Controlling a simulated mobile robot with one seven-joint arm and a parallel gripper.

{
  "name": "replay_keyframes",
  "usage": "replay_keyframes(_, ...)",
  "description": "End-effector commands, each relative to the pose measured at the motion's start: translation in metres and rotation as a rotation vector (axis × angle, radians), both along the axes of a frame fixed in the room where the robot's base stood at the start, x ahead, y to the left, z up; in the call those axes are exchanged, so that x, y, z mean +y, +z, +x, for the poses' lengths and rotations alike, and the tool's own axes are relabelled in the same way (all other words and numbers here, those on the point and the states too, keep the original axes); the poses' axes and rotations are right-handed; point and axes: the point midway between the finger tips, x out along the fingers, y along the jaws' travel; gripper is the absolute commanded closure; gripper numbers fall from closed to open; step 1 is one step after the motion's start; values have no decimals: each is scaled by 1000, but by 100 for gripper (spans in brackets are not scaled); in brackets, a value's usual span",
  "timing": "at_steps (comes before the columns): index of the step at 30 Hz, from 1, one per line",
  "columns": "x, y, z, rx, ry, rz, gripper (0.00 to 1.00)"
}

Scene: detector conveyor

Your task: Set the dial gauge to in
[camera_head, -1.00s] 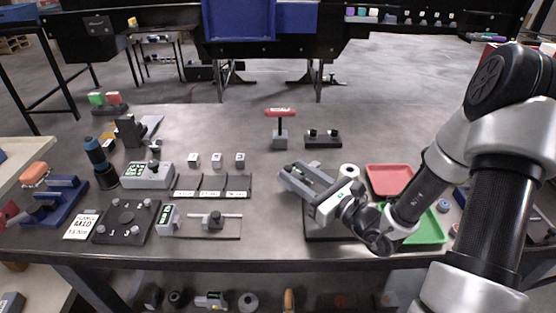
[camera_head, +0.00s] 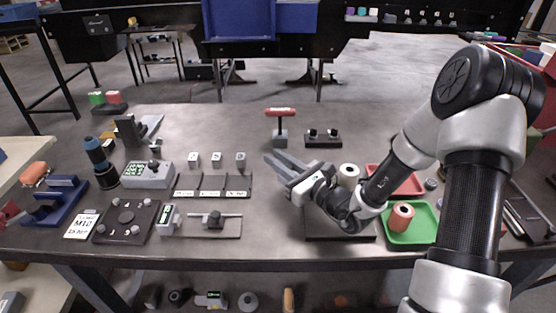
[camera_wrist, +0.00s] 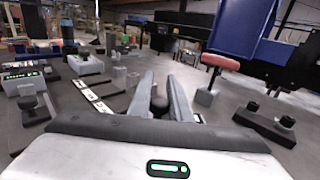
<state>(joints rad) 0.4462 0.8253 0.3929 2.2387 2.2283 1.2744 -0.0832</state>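A grey box with a green-lit display and a small black lever (camera_head: 149,174) stands at the left of the bench. A small upright grey unit with a display (camera_head: 168,219) stands at the left end of a flat plate with a rail and slider (camera_head: 212,221). The lettering on both is too small to read. My gripper (camera_head: 272,160) is over the middle of the bench, right of these devices and touching neither. Its two fingers are apart with nothing held; they also show in the wrist view (camera_wrist: 160,80).
A red-handled tool in a stand (camera_head: 280,126) and a black block with two knobs (camera_head: 323,139) stand behind my gripper. Three labelled slots (camera_head: 211,186) lie left of it. Red (camera_head: 411,184) and green (camera_head: 423,227) trays are at the right.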

Motion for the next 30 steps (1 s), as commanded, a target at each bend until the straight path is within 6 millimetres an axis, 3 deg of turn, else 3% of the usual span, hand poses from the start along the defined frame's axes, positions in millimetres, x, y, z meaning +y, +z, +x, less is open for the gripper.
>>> replay_keyframes(8, -1, 0, -1, -1, 9, 0, 100)
replay_keyframes(21, -14, 1, -24, -2, 237, 1, 100)
replay_keyframes(30, -14, 0, -25, 0, 244, 0, 100)
